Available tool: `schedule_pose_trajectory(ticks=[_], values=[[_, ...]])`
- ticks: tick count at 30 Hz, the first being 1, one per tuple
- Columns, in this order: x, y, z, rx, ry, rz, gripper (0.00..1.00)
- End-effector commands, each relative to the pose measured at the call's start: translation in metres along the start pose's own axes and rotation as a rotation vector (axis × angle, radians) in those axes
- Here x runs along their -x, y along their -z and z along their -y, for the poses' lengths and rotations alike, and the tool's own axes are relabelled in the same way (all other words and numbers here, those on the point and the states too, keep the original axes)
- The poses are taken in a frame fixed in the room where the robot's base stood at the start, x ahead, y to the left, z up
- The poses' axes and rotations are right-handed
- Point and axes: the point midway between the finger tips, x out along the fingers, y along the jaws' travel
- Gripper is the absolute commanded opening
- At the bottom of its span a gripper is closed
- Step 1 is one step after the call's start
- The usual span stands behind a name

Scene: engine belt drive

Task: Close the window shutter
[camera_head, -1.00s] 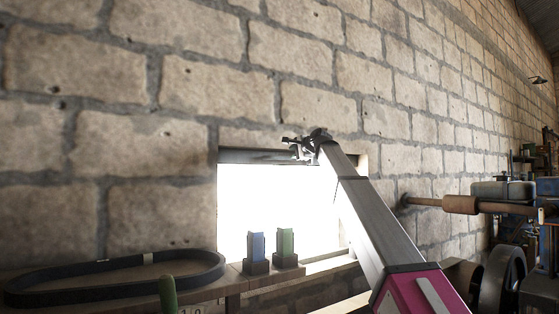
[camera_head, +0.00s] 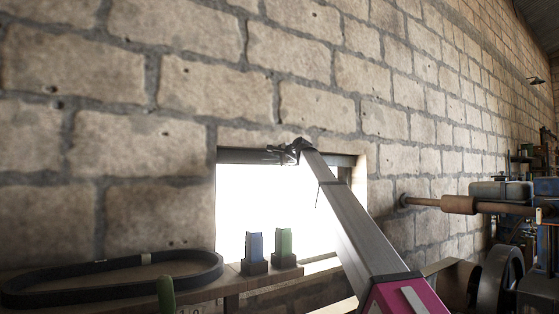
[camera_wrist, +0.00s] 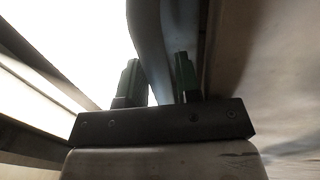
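The window (camera_head: 270,205) is a bright white opening in the brick wall. A dark strip (camera_head: 235,156) runs along its top edge; whether this is the raised shutter I cannot tell. No panel covers the opening. In the head view my gripper (camera_head: 280,153) is at the window's upper edge, by the dark strip. In the wrist view my gripper (camera_wrist: 156,60) shows two dark green fingers standing apart. A blue-grey curved band (camera_wrist: 150,40) passes between or behind them; contact is unclear.
A shelf (camera_head: 205,293) below the window carries a black belt (camera_head: 190,275), a blue block (camera_head: 254,246) and a green block (camera_head: 284,242) in dark holders. Machinery with a horizontal shaft (camera_head: 425,202) and a wheel (camera_head: 497,280) stands at right.

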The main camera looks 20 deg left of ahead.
Motion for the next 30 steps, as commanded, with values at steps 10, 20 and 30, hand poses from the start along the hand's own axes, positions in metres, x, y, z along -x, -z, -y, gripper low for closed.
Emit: schedule_pose_trajectory(ticks=[10,20,30], values=[[0.0,0.0,0.0,0.0,0.0,0.0,0.0],[-0.003,-0.001,-0.026,-0.001,-0.005,0.0,0.0],[-0.022,-0.001,-0.126,-0.002,-0.006,0.001,0.0]])
